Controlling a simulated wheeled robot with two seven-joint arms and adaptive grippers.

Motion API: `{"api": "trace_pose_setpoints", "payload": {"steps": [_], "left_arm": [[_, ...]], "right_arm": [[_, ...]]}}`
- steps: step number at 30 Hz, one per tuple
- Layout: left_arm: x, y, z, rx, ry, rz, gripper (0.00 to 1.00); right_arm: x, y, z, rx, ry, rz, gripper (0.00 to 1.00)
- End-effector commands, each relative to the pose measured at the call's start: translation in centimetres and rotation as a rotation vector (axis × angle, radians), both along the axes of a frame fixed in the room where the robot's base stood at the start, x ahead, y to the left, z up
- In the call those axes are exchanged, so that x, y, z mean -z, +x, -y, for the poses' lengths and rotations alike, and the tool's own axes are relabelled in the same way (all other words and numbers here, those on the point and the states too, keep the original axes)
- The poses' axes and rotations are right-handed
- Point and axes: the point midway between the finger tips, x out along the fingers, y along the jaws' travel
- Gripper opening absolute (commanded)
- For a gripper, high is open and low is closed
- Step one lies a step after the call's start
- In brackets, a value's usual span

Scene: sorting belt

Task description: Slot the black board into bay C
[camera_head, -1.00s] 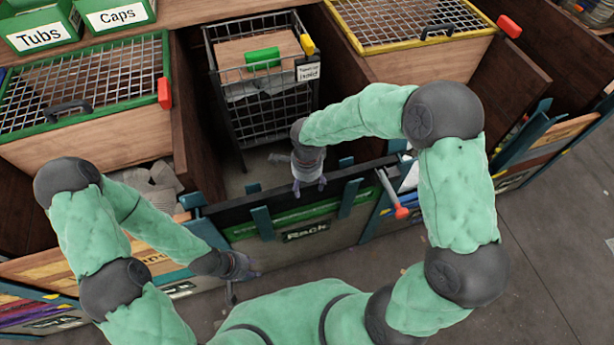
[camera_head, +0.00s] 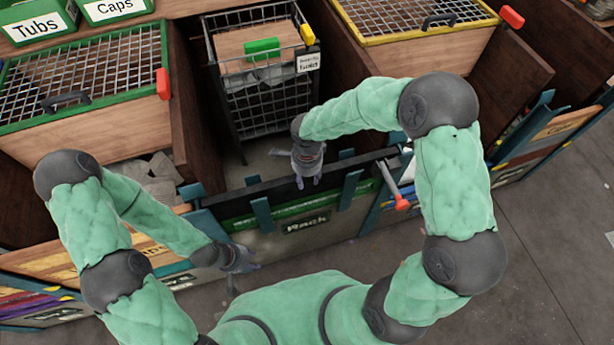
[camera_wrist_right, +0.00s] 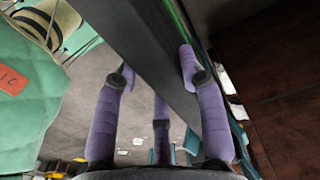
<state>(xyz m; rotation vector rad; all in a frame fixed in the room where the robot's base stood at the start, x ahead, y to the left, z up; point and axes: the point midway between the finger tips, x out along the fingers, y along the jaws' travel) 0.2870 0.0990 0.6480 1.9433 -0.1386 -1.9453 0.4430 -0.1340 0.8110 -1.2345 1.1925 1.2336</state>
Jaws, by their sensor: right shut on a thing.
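The black board (camera_head: 238,222) is a long dark panel standing on edge across the front of the middle bay, between teal posts. The front panel with the green strip and the "Rack" label (camera_head: 306,223) is close in front of it. My right gripper (camera_head: 308,183) is shut on the board's upper edge. In the right wrist view the purple fingers (camera_wrist_right: 157,72) lie on both sides of the dark board (camera_wrist_right: 150,45). My left gripper (camera_head: 240,262) hangs empty near the front panels; its fingers are too small to read. No bay C label is readable.
A wire cart (camera_head: 270,105) with a carton stands in the bay behind the board. Wooden partitions (camera_head: 192,130) flank the bay. Grey floor (camera_head: 540,240) is free at right.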

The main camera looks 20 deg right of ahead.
Motion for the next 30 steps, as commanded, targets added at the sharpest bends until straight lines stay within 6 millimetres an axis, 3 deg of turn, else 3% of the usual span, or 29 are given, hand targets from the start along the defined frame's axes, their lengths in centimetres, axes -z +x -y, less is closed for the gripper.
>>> {"api": "trace_pose_setpoints", "payload": {"steps": [7, 30], "left_arm": [[-0.6, 0.0, 0.0, 0.0, 0.0, 0.0, 0.4], [-7.8, 0.0, 0.0, 0.0, 0.0, 0.0, 0.4]], "right_arm": [[-1.2, 0.2, 0.0, 0.001, 0.0, 0.004, 0.0], [-13.6, 0.2, 0.0, 0.001, 0.001, 0.007, 0.0]]}}
